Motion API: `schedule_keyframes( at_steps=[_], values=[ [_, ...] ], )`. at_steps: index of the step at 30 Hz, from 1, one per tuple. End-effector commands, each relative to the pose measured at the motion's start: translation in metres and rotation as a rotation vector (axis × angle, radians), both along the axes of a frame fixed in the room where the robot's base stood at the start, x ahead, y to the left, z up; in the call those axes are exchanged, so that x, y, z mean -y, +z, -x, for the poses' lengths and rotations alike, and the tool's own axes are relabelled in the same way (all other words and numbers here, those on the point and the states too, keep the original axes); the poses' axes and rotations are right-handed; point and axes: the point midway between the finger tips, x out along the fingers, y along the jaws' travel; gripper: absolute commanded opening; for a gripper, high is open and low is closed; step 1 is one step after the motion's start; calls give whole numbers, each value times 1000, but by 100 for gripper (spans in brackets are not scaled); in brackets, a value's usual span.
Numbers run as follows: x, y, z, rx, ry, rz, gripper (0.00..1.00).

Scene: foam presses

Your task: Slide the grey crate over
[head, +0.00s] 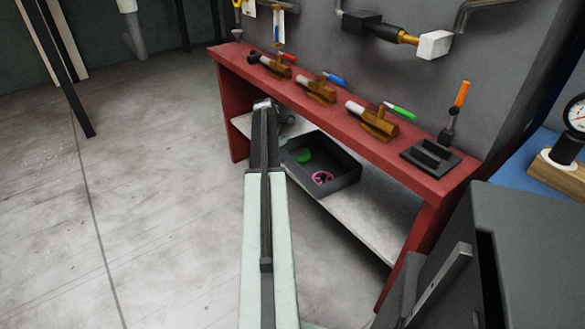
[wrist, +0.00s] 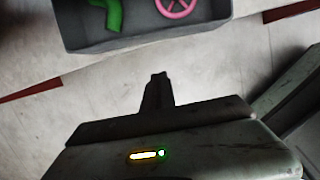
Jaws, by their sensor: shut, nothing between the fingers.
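The grey crate (head: 343,187) sits on the pale lower shelf of the red bench. It is an open box with a green piece (head: 304,156) and a pink wheel-shaped piece (head: 322,178) inside. In the wrist view the crate's near wall (wrist: 150,38) shows at the top, with part of the crate cut off by the frame edge. In the head view my arm reaches toward the shelf, and my gripper (head: 264,104) is at the left of the crate.
The red bench top (head: 440,180) runs above the shelf and carries several tools with coloured handles. The pale shelf (head: 385,220) is clear to the right of the crate. A bench leg (head: 232,120) stands at the left. A dark grey cabinet (head: 530,240) stands at the right front.

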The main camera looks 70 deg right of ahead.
Motion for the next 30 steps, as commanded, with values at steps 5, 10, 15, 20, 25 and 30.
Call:
schedule_keyframes(
  at_steps=[5, 10, 15, 20, 25, 30],
  values=[
    [1, -13, 0, 2, -1, 0, 0],
    [5, -41, 2, 2, -1, 0, 0],
    [12, -78, 7, 2, -1, 0, 0],
    [19, -111, 12, 1, 0, 0, 0],
    [44, -97, 30, 2, 0, 0, 0],
    [50, -97, 35, 2, 0, 0, 0]
  ],
)
